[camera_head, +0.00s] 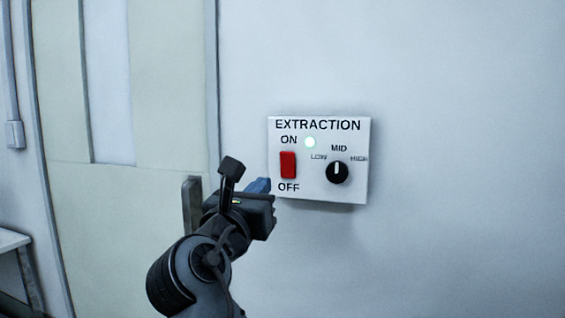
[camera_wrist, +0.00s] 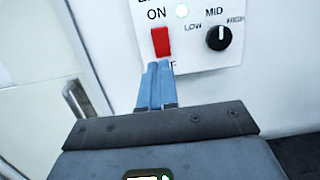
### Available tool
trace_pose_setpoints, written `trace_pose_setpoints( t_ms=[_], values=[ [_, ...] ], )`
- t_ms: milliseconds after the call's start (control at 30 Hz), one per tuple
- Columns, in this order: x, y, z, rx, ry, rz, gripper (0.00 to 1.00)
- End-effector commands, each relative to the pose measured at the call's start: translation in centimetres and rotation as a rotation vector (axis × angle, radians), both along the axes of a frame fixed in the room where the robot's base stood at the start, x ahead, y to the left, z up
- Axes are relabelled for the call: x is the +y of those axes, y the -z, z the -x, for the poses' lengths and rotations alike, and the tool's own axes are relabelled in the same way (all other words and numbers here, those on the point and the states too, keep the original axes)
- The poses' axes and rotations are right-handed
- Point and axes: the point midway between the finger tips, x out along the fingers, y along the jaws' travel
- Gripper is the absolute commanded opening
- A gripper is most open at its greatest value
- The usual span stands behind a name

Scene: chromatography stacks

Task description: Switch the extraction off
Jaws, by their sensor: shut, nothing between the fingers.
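The white extraction panel (camera_head: 318,190) is on the wall, with a red rocker switch (camera_head: 288,165) between the words ON and OFF. A small round lamp (camera_head: 310,142) on the panel glows pale green-white. A black knob (camera_head: 337,172) at the right has its white mark pointing up to MID. My gripper (camera_head: 262,185) is shut and empty, just left of and below the switch in the head view. In the wrist view its blue fingertips (camera_wrist: 158,72) lie together just below the red switch (camera_wrist: 160,42) and cover part of the word OFF. I cannot tell whether they touch.
A cream door (camera_head: 110,215) with a grey handle (camera_head: 192,205) is left of the panel, close behind my arm. The wall (camera_head: 460,150) right of the panel is bare. A pale table edge (camera_head: 14,241) shows at the far left.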

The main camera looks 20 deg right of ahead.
Motion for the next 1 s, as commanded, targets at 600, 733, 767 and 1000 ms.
trace_pose_setpoints(
  t_ms=[600, 733, 767, 1000],
  values=[
    [-4.6, -1.6, -6.2, 0.0, 0.001, -0.002, 0.0],
    [-6.0, -2.0, -8.1, 0.0, 0.001, -0.002, 0.0],
    [-6.2, -2.1, -8.5, 0.0, 0.0, -0.001, 0.0],
    [-7.8, -2.6, -10.7, -0.001, -0.001, -0.001, 0.0]
  ],
)
